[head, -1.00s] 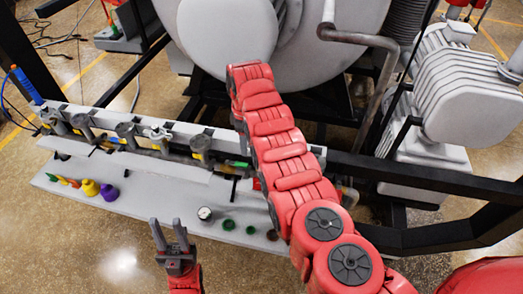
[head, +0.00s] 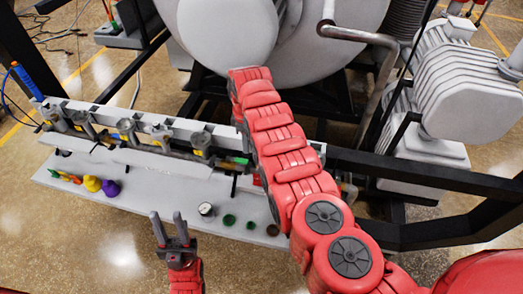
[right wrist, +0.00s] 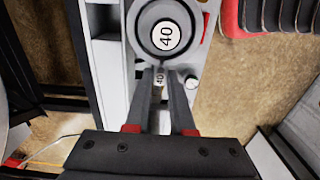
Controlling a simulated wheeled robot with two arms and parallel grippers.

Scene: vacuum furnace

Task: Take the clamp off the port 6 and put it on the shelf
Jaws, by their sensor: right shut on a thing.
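In the right wrist view, a round port with a white disc marked 40 (right wrist: 166,36) is ringed by a dark grey band that looks like the clamp (right wrist: 143,55). A small silver knob sits at its lower right. My right gripper (right wrist: 161,76) has its fingertips close together on a small part marked 40 at the ring's near edge. I cannot tell whether the clamp is still around the port. In the head view my right arm hides this gripper. My left gripper (head: 168,216) is open and empty in front of the shelf (head: 150,195). No port number 6 is readable.
Several ports line the grey rail (head: 120,118) behind the shelf. Yellow (head: 92,184) and purple (head: 110,188) pieces, a gauge (head: 206,209) and green rings (head: 229,220) stand on the shelf. Bare shelf lies between the purple piece and the gauge. Black frame bars (head: 420,178) run at right.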

